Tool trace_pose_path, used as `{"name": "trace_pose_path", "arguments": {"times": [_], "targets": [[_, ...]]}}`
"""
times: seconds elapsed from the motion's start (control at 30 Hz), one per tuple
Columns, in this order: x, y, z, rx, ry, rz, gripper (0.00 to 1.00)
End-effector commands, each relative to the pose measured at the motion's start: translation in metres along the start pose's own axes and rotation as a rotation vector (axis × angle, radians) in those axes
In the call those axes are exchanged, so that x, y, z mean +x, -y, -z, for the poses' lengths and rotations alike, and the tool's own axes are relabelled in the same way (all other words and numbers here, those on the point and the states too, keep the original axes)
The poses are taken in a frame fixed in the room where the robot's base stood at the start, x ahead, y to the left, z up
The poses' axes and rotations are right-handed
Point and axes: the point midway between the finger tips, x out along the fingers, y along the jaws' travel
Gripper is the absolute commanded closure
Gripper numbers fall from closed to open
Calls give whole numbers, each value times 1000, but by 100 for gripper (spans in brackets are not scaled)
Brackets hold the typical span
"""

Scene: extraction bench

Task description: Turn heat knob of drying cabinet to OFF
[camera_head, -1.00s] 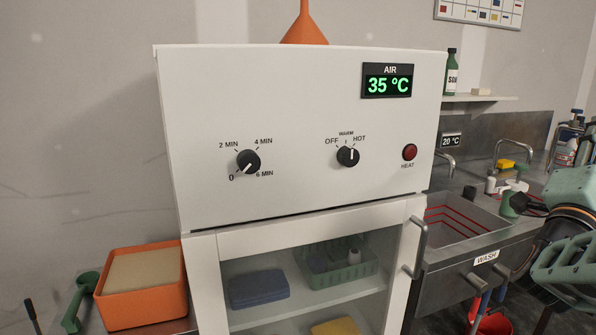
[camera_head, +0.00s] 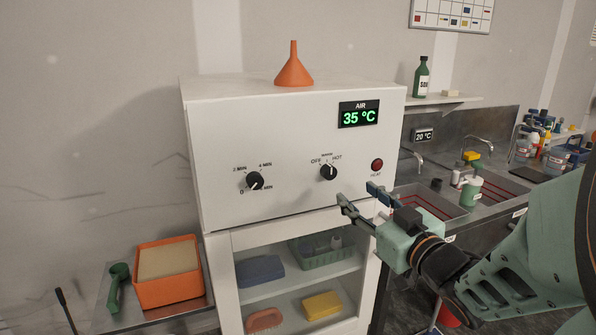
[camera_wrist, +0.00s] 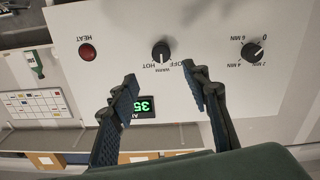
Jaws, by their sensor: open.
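The white drying cabinet (camera_head: 215,150) stands in the middle of the head view. Its black heat knob (camera_head: 328,172) sits right of centre on the front panel, under the OFF, WARM and HOT marks. My gripper (camera_head: 357,195) is open and empty, in front of the panel, below and right of the knob in that view. In the wrist view, which is upside down, the heat knob (camera_wrist: 161,52) shows beyond the gap between my open fingertips (camera_wrist: 160,86), apart from them.
A timer knob (camera_head: 254,181) is left of the heat knob; a red HEAT lamp (camera_head: 377,165) is right of it. The display (camera_head: 358,114) reads 35 °C. An orange funnel (camera_head: 293,66) stands on top. A glass-fronted compartment is below, sinks (camera_head: 430,200) at right.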

Motion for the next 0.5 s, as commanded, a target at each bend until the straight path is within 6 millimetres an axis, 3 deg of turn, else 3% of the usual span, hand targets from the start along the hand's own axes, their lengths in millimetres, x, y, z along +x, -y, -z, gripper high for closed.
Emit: {"name": "trace_pose_path", "arguments": {"times": [0.17, 0.5], "targets": [[17, 4, -3, -5, 5, 12, 57], [80, 5, -2, -3, 4, 11, 57]]}}
